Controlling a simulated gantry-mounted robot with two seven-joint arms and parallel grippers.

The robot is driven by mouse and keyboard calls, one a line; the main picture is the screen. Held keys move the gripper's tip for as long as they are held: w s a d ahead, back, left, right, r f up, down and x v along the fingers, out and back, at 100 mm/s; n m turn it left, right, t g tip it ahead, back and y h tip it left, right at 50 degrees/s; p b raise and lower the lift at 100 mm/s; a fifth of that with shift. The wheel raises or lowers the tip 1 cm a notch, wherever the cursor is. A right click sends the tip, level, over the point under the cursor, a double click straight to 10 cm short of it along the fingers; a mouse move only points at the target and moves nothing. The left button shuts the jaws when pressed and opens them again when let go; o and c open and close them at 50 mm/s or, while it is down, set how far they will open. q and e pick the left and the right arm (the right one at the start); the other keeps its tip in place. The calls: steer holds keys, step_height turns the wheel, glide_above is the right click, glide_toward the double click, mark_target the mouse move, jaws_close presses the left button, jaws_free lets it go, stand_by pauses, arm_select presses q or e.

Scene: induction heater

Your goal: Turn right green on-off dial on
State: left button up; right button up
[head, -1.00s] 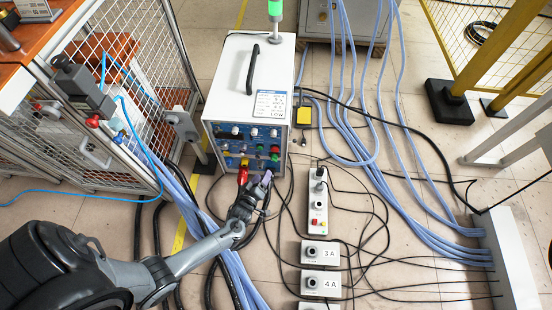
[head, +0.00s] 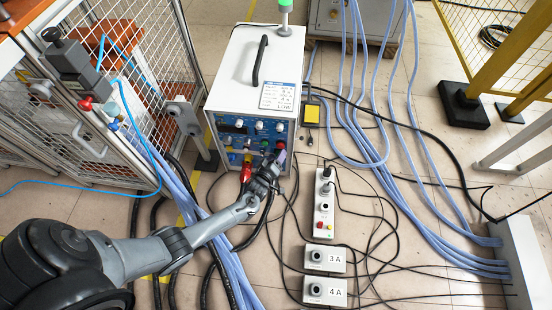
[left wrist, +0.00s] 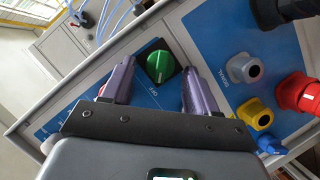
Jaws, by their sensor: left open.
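The white heater box (head: 238,88) stands on the floor with a blue front panel (left wrist: 231,42) full of knobs. A green dial (left wrist: 159,66) on a black square plate shows in the left wrist view, with the word OFF beside it. My left gripper (left wrist: 158,82) is open, its purple fingers on either side of the green dial, with visible gaps to it. In the head view my left gripper (head: 277,164) is at the lower right of the panel and hides part of it. My right gripper is in neither view.
Blue, yellow and red connectors (left wrist: 298,92) stick out of the panel beside the gripper. A black knob (left wrist: 266,12) is close too. Black and blue cables lie on the floor. A wire cage (head: 130,60) stands left; a switch strip (head: 323,205) lies right.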

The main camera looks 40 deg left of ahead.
arm_select(q)
steer(key=c, duration=1)
steer(key=shift+r, duration=0.1)
steer(key=m+g+y, duration=0.1)
steer(key=m+y, duration=0.1)
steer(key=m, duration=0.2)
steer(key=w+d+m+g+y, duration=0.1)
steer(key=m+g+y, duration=0.1)
steer(key=m, duration=0.2)
steer(key=d+m+g+y, duration=0.1)
steer(key=m+y, duration=0.1)
steer(key=m, duration=0.1)
steer(key=shift+w+m, duration=0.15)
steer(key=shift+m, duration=0.25)
steer(key=shift+m+g+y, duration=0.3)
steer(key=shift+m+y, duration=0.1)
steer(key=shift+y, duration=0.1)
